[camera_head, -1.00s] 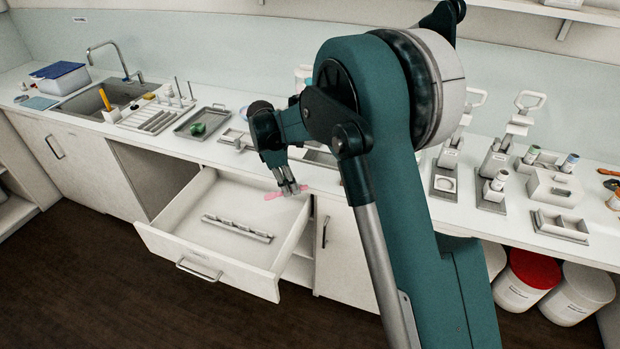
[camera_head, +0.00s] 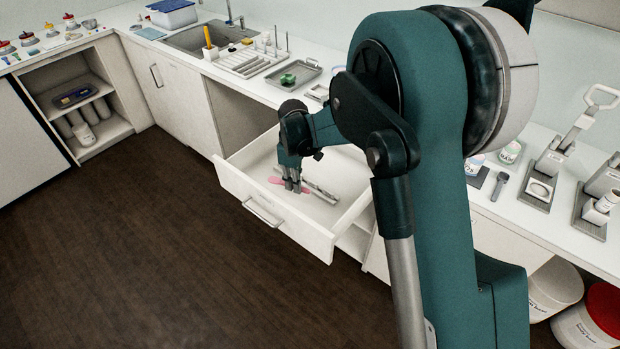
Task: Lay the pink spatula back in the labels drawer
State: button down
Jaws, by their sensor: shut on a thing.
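The pink spatula (camera_head: 275,181) is held by my gripper (camera_head: 292,186), which is shut on it. Only short pink parts show on either side of the fingers. The labels drawer (camera_head: 231,179) is pulled open under the counter, with a handle on its front. The gripper and spatula appear over the drawer's inside, near its front wall. I cannot tell whether the spatula touches the drawer floor.
The counter above holds a tray with a green item (camera_head: 288,79), a drying rack (camera_head: 246,63) and a sink (camera_head: 205,37). Lever presses (camera_head: 560,155) stand at the right. The floor before the drawer is clear.

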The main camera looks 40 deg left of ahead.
jog(key=shift+s+a+f, duration=0.1)
jog(key=shift+s+a, duration=0.1)
jog(key=shift+s, duration=0.1)
jog(key=shift+f, duration=0.2)
jog(key=b, duration=0.2)
send_over(294, 201)
jog(key=shift+f, duration=2.3)
jog(key=shift+f+b, duration=0.45)
jog(key=shift+f, duration=0.35)
jog(key=c, duration=2.4)
grip_release()
jog(key=shift+o, duration=0.2)
jog(key=shift+r, duration=0.1)
